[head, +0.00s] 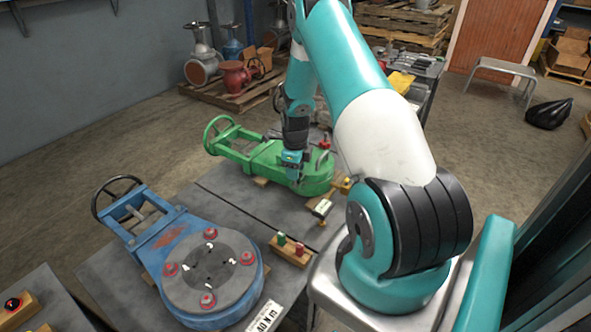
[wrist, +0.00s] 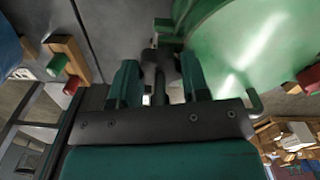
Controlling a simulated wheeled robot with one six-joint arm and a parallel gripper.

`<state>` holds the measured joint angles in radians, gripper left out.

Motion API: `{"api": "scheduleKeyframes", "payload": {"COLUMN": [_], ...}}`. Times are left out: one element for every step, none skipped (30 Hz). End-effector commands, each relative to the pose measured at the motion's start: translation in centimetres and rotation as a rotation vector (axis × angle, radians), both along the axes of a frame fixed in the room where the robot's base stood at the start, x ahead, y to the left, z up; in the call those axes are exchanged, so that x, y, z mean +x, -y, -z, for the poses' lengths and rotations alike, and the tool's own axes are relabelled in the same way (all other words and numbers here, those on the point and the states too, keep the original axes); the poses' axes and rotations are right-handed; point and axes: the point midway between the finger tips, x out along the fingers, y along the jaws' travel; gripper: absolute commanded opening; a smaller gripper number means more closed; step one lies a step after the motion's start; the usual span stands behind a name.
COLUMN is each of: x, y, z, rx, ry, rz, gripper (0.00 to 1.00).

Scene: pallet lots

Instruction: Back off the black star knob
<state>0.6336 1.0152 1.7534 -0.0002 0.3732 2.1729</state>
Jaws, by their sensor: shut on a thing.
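My gripper (head: 291,172) reaches down at the near edge of the green valve body (head: 265,158) on the grey table. In the wrist view my gripper (wrist: 160,82) has its two fingers on either side of a small dark part, which looks like the black star knob (wrist: 158,62). It is shut on this knob. The knob sits beside the rounded green casting (wrist: 235,50). In the head view the knob is hidden behind my gripper, and its full star shape is not clear in the wrist view.
A blue valve (head: 160,242) with a round grey flange lies at the front left. A small tag (head: 322,207) lies right of my gripper. Bare tabletop (head: 235,205) lies between the valves.

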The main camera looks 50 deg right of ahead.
Motion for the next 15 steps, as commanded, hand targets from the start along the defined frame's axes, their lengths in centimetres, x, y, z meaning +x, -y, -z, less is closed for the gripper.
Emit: {"api": "scheduleKeyframes", "payload": {"x": [0.02, 0.01, 0.01, 0.01, 0.01, 0.01, 0.01, 0.01, 0.01, 0.01, 0.01, 0.01, 0.01, 0.01, 0.01], "y": [0.03, 0.03, 0.03, 0.03, 0.03, 0.03, 0.03, 0.03, 0.03, 0.03, 0.03, 0.03, 0.03, 0.03, 0.03], "z": [0.0, 0.0, 0.0, 0.0, -0.01, -0.01, -0.01, -0.01, -0.01, -0.01, -0.01, -0.01, -0.01, -0.02, -0.02], "rx": [-0.001, -0.001, -0.001, -0.001, -0.001, -0.001, -0.001, -0.001, -0.001, -0.001, -0.001, -0.001, -0.001, -0.001, -0.001], "ry": [0.0, 0.0, 0.0, 0.0, 0.0, 0.0, 0.0, 0.0, 0.0, 0.0, 0.0, 0.0, 0.001, 0.001, 0.001], "rz": [-0.041, -0.069, -0.107, -0.136, -0.165, -0.202, -0.231, -0.26, -0.297, -0.326, -0.355, -0.392, -0.421, -0.449, -0.487], "gripper": [0.19, 0.19, 0.19, 0.19, 0.19, 0.19, 0.19, 0.19, 0.19, 0.19, 0.19, 0.19, 0.19, 0.19, 0.19]}}
